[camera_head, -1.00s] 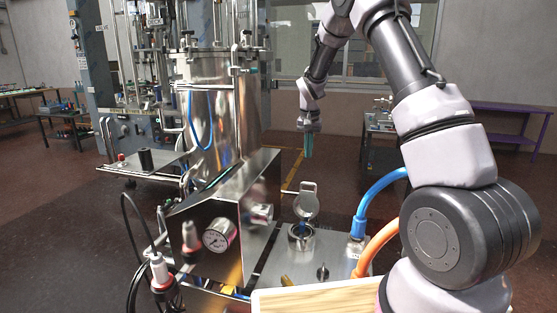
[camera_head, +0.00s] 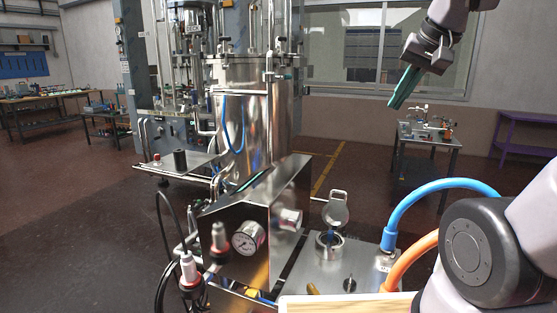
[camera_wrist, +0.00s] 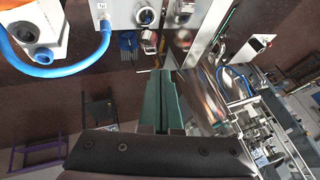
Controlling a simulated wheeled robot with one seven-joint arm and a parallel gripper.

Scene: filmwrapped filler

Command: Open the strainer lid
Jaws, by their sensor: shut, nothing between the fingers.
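The strainer lid (camera_head: 335,210) is a small round metal lid with a loop handle. It stands raised at the back of the round strainer opening (camera_head: 329,240), which is uncovered on the steel plate. My gripper (camera_head: 394,104) has long green fingers, shut and empty, and is in the air well above and to the right of the lid, apart from it. The wrist view shows the fingers (camera_wrist: 171,73) together, and the round opening (camera_wrist: 146,16) near the top edge.
A blue hose (camera_head: 440,187) and an orange hose (camera_head: 412,258) rise right of the strainer. A steel housing with a gauge (camera_head: 248,238) stands left of it, and a large steel tank (camera_head: 258,115) is behind. A wooden board (camera_head: 345,303) is at the front.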

